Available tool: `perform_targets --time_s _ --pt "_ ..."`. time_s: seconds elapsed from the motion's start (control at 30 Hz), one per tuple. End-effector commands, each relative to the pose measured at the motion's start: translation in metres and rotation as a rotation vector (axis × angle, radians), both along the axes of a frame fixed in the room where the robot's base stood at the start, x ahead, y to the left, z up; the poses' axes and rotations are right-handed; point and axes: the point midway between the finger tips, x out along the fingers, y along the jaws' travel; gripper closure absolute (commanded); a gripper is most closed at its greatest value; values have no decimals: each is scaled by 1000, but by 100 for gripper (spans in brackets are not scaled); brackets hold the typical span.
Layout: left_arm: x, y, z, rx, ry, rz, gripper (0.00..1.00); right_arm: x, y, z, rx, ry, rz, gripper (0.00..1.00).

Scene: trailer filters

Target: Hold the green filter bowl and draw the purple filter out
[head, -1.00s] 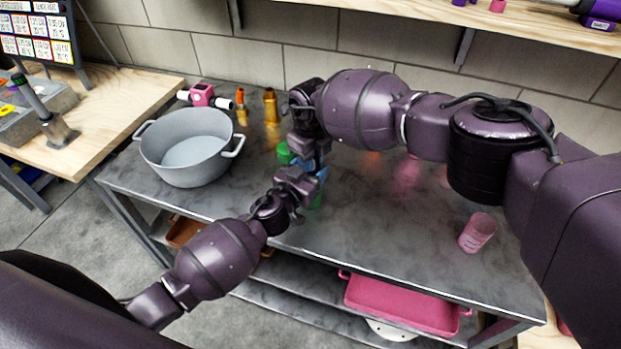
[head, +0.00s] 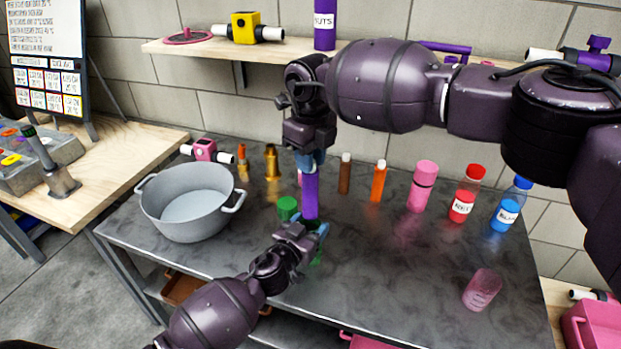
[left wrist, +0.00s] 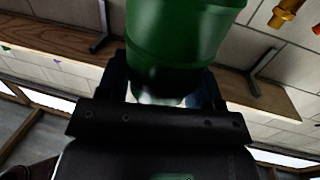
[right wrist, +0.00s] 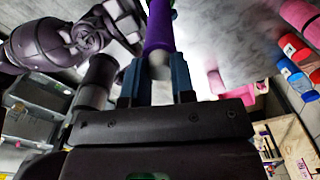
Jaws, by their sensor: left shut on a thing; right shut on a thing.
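The purple filter (head: 310,195) hangs upright below my right gripper (head: 309,160), which is shut on its upper end. The purple filter also shows between the fingers in the right wrist view (right wrist: 160,28). The green filter bowl (head: 316,256) is mostly hidden behind my left gripper (head: 318,234), which is shut on it. The bowl fills the top middle of the left wrist view (left wrist: 182,40). The filter's lower end is close above the bowl's mouth; I cannot tell whether it is clear of it. A green cap (head: 287,207) sits on the table beside the filter.
A grey pot (head: 188,203) stands at the left of the metal table (head: 400,270). Small brown and orange bottles, a pink cylinder (head: 422,186) and red-capped (head: 466,194) and blue-capped bottles (head: 510,204) line the back. A pink cup (head: 482,289) stands front right. A shelf (head: 280,48) runs above.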

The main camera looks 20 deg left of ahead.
Motion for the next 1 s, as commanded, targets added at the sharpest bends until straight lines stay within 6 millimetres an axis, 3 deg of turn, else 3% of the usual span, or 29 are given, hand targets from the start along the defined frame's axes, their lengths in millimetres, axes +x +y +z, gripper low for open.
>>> perform_targets --time_s 0.2,0.5,0.53,0.7,1.0 --pt "0 0 0 0 0 0 67 0 0 16 1 0 -1 100" --pt "0 0 0 0 0 0 67 0 0 17 0 0 -1 100" --pt "0 0 0 0 0 0 35 0 0 17 0 0 -1 100" --pt "0 0 0 0 0 0 10 0 0 17 0 0 -1 100" --pt "-1 0 0 0 0 0 10 0 0 17 0 0 0 100"
